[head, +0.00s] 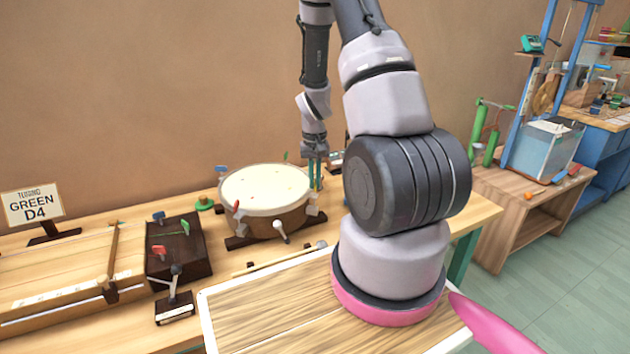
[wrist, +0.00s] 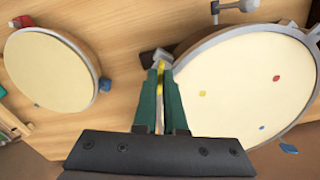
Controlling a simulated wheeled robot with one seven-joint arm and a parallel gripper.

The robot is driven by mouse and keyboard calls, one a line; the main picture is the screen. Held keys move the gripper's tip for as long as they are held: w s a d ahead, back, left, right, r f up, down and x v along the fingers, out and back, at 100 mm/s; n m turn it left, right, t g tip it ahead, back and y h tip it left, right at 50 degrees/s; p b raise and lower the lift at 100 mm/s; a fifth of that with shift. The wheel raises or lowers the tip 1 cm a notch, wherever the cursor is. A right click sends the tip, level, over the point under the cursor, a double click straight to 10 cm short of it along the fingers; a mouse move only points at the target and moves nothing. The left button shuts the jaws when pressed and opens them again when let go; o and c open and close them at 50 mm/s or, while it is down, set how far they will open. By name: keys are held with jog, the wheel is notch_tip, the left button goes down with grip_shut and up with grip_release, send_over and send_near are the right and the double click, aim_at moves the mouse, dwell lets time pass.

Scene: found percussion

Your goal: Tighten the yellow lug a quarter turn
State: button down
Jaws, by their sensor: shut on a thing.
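A round drum (head: 266,187) with a cream skin and brown shell sits on the bench in the head view. Its pale skin (wrist: 245,85) and grey rim fill the right of the wrist view. The yellow lug (wrist: 160,84) shows as a thin yellow strip at the drum's rim. My gripper (wrist: 161,72) has green fingers shut on the yellow lug, one on each side. In the head view my gripper (head: 316,174) points down at the drum's right edge. The fingers hide most of the lug, so its turn angle cannot be told.
Red (head: 236,206) and blue (head: 221,170) lugs stand around the drum. A second, smaller drum (wrist: 50,72) lies left in the wrist view. A dark block (head: 179,247) with coloured keys and a "GREEN D4" sign (head: 32,205) stand left. A mallet (head: 280,259) lies in front.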

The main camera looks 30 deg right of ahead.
jog(key=shift+w+m, duration=0.1)
jog(key=shift+m, duration=1.4)
jog(key=c, duration=1)
grip_release()
jog(key=shift+r, duration=0.15)
notch_tip(320, 180, up, 11)
jog(key=shift+f, duration=0.2)
